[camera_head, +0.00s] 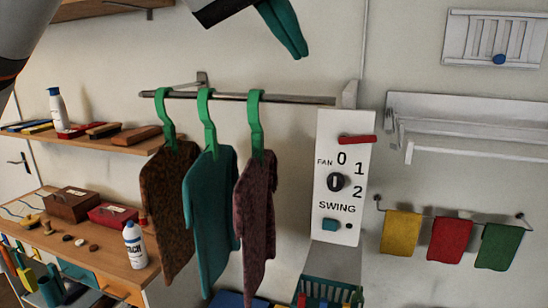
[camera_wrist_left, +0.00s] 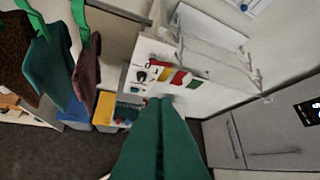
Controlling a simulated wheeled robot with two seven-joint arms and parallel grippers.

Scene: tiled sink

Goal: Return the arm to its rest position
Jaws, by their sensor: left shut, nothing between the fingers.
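My left gripper (camera_head: 298,50) has dark green fingers and hangs at the top middle of the head view, above the clothes rail. Its fingers lie together, shut with nothing between them. In the left wrist view the shut fingers (camera_wrist_left: 160,106) reach up from the bottom middle and touch nothing that I can see. Part of my arm shows at the top left corner of the head view. My right gripper is in neither view.
Three garments, brown (camera_head: 170,205), teal (camera_head: 207,215) and maroon (camera_head: 256,205), hang on green hangers from the rail (camera_head: 300,98). A white fan panel (camera_head: 340,215) is right of them. Shelves (camera_head: 110,138) stand left; a white wall rack (camera_head: 460,115) and coloured cloths (camera_head: 450,240) are right.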

